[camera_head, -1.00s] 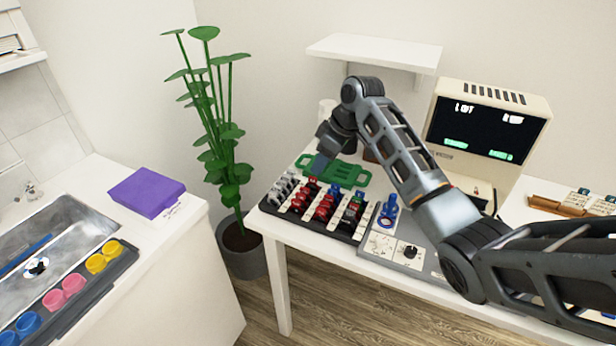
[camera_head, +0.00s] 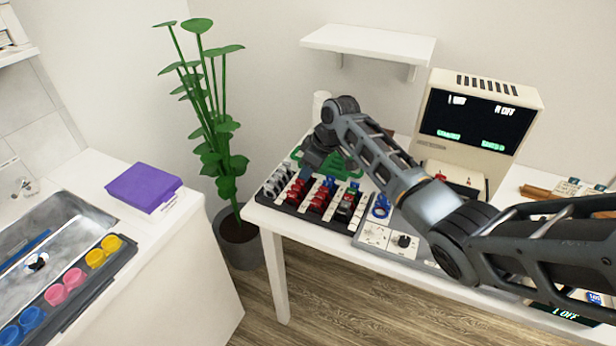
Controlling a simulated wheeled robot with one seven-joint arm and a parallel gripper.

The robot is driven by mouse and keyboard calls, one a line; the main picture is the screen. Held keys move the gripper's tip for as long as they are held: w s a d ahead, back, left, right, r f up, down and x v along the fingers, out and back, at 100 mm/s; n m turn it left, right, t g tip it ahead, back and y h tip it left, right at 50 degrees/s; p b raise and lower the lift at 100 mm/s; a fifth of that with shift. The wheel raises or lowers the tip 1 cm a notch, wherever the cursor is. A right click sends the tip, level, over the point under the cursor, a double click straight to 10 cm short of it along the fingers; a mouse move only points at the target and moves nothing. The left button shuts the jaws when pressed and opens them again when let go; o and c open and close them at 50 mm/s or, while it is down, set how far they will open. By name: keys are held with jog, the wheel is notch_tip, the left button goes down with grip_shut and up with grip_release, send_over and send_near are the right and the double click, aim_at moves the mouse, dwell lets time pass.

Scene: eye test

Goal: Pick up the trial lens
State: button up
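Several trial lenses with red, blue, black and grey handles stand in rows in a black rack with white strips (camera_head: 290,207) on the white table. Among them are red lenses (camera_head: 318,200), grey lenses (camera_head: 277,181) and a dark lens (camera_head: 346,206). A separate blue lens piece (camera_head: 381,207) stands on the grey control panel right of the rack. My gripper (camera_head: 306,172) points down over the back left part of the rack, close to the red and blue handles. Its fingertips are small and partly hidden, so I cannot tell whether it is open or holds a lens.
A green trial frame-like holder (camera_head: 350,168) lies behind the rack, partly covered by my arm. A beige monitor (camera_head: 480,120) stands at the right. A potted plant (camera_head: 235,230) is left of the table. A purple box (camera_head: 144,186) lies on the sink counter.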

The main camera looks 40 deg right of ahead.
grip_shut()
jog(key=shift+r, duration=0.1)
